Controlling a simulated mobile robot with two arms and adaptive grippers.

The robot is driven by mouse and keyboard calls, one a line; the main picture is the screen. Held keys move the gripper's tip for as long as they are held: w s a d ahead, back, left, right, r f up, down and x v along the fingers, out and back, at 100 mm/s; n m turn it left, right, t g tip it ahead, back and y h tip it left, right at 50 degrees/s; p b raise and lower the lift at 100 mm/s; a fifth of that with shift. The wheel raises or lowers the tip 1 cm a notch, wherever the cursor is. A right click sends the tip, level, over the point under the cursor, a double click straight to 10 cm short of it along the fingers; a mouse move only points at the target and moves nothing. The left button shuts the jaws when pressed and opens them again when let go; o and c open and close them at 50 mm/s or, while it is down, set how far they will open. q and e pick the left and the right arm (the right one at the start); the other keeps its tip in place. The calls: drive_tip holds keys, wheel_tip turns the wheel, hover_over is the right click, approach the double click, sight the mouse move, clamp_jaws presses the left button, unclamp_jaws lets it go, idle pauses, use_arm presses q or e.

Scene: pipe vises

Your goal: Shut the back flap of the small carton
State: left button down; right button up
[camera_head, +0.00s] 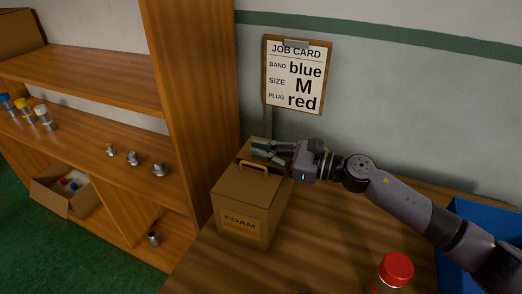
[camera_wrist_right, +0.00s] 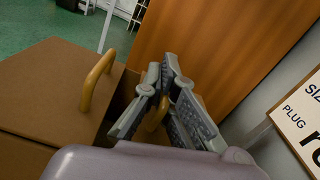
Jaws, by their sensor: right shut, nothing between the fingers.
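The small carton (camera_head: 232,198), a brown box labelled FOAM, stands on the wooden bench. Its near top flap (camera_wrist_right: 45,90) lies flat, with a tan loop handle (camera_head: 254,168) that also shows in the wrist view (camera_wrist_right: 97,80). My right gripper (camera_head: 256,150) is shut and empty over the carton's back edge. In the wrist view my right gripper (camera_wrist_right: 168,75) partly hides a second tan handle (camera_wrist_right: 156,116) at the back. A brown panel (camera_head: 258,141) shows behind the fingers; I cannot tell the back flap's exact angle. My left gripper is out of view.
A job card (camera_head: 298,75) hangs on the wall behind. A red-capped jar (camera_head: 395,270) stands at the bench front, and a blue bin (camera_head: 482,222) is at the right. A wooden shelf (camera_head: 80,75) stands left. The bench between carton and jar is clear.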

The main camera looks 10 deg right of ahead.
drive_tip(key=o, duration=0.5)
drive_tip(key=shift+d, duration=0.25)
drive_tip(key=shift+o, duration=0.2)
drive_tip(key=shift+w+f, duration=0.15)
drive_tip(key=shift+w, duration=0.1)
drive_tip(key=shift+s+d, duration=0.4)
drive_tip(key=shift+s, duration=0.05)
drive_tip(key=v, duration=1.1)
drive_tip(key=shift+w, duration=0.2)
